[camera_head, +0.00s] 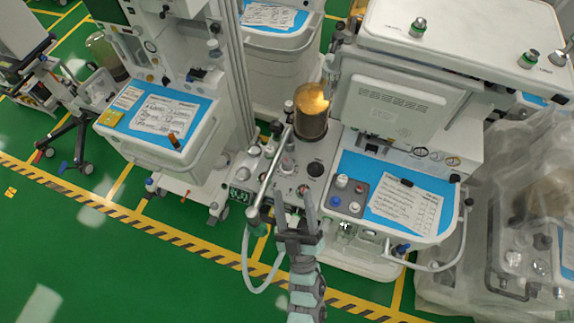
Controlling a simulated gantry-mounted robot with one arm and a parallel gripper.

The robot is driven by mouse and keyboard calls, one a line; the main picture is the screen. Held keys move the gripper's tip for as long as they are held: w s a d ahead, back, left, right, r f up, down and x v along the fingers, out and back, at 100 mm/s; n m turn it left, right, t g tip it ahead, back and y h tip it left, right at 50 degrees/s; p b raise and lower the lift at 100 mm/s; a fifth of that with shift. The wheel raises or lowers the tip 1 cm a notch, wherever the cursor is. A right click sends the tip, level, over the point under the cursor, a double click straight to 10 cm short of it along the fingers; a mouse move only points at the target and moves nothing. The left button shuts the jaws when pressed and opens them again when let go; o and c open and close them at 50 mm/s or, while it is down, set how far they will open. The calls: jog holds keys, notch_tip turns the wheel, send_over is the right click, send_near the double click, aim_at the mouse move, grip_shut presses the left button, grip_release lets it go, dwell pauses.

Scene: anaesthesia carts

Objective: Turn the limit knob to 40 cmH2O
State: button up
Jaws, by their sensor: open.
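The middle anaesthesia cart carries a grey control panel (315,172) below an amber-topped canister (312,122). A pale upright knob (287,162) stands on this panel, and more small knobs sit around it. I cannot tell which is the limit knob, and no scale or 40 cmH2O mark is readable. My gripper (293,188) is open, with its two fingers pointing up the picture over the front of the panel. It appears empty. The fingers hide part of the panel, and I cannot tell whether they touch anything.
A silver tube (267,178) and pale hose (246,265) stand just left of my gripper. A blue tray with a paper (406,205) lies right. Another cart (160,125) stands left; a plastic-covered one (530,225) right. Green floor is clear at lower left.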

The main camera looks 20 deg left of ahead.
notch_tip(320, 180, down, 16)
jog(key=w+a+r+n+g+h+b, duration=0.1)
jog(key=w+a+n+g+b, duration=0.1)
jog(key=g+b, duration=0.2)
jog(key=n+g+h+b, duration=0.45)
jog(key=n+g, duration=0.35)
jog(key=n, duration=1.8)
send_near(288, 163)
jog(key=s, duration=0.1)
jog(key=s+a+f, duration=0.1)
jog(key=s, duration=0.1)
jog(key=s+b, duration=0.1)
jog(key=shift+s+a+f, duration=0.2)
jog(key=shift+a, duration=0.15)
jog(key=w, duration=0.1)
jog(key=w+n+t, duration=0.1)
jog(key=w+d+b, duration=0.1)
jog(key=shift+w+r+h, duration=0.25)
jog(key=shift+r+h, duration=0.1)
jog(key=shift+w+a+n+t, duration=0.15)
jog(key=shift+w+n+t, duration=0.15)
jog(key=shift+w, duration=0.2)
jog(key=b+x, duration=0.3)
jog(key=x, duration=0.7)
jog(key=shift+s+a+f, duration=0.1)
jog(key=shift+s, duration=0.05)
jog(key=shift+c, duration=0.4)
